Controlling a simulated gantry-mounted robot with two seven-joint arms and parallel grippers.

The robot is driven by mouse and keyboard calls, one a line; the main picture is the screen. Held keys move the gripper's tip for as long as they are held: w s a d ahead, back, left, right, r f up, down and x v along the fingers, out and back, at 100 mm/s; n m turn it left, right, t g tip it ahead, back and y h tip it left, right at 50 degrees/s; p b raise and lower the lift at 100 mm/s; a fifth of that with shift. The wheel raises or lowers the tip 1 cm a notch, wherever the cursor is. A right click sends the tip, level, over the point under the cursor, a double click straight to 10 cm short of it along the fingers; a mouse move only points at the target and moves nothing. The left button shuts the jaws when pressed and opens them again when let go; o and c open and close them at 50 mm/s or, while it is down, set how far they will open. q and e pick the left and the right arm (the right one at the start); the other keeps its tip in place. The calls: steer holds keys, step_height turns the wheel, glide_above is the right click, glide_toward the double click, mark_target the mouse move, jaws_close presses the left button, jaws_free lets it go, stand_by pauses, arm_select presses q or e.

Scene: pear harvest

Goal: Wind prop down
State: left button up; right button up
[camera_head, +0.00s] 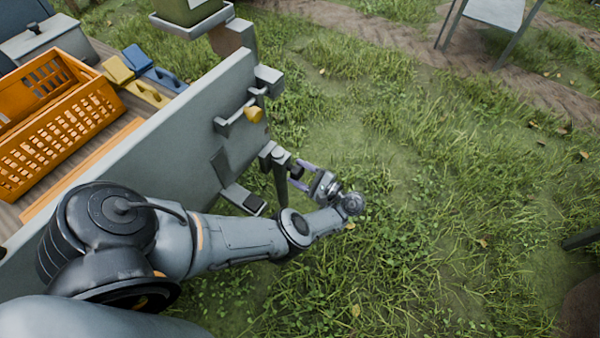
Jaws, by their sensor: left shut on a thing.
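The prop (281,186) is a narrow grey leg beside the outer face of the cart's grey side board, with a bracket at its top. My left arm reaches across from the lower left. My left gripper (299,175) is at the prop's right side, its pale purple fingers shut around a small dark part (296,171) by the leg's top, apparently the prop's winding handle. The fingers and wrist partly hide this part. The foot of the prop is low in the grass, and I cannot tell whether it touches the ground. My right gripper is not in view.
A grey table (495,12) stands far right. Grass to the right is open.

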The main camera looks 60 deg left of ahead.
arm_select(q)
steer(key=shift+s+d+f, duration=0.1)
steer(key=shift+s+f, duration=0.05)
steer(key=shift+f, duration=0.15)
steer(key=o, duration=0.8)
steer(key=shift+o, duration=1)
steer(key=shift+r, duration=0.2)
steer(key=shift+w, duration=0.2)
steer(key=shift+b+v, duration=1.3)
steer(key=shift+v, duration=4.05)
